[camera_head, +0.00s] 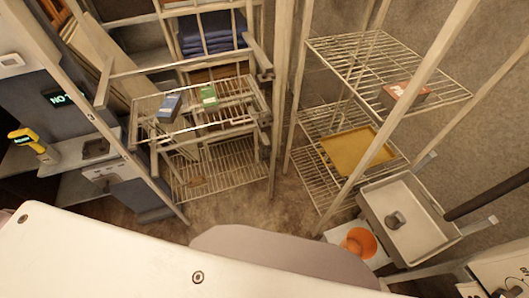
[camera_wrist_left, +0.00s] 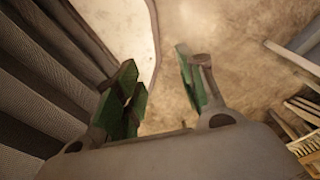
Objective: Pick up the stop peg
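I cannot pick out the stop peg for certain in either view. My left gripper (camera_wrist_left: 160,88) shows in the left wrist view, with its green-padded fingers apart and nothing between them. A bare brown floor lies beyond the fingers. My left gripper does not show in the head view. My right gripper is not clearly seen in either view.
A wire rack (camera_head: 222,165) holds a blue box (camera_head: 169,107) and a green box (camera_head: 208,96). A grey basin (camera_head: 433,234) and orange bowl (camera_head: 359,242) stand right.

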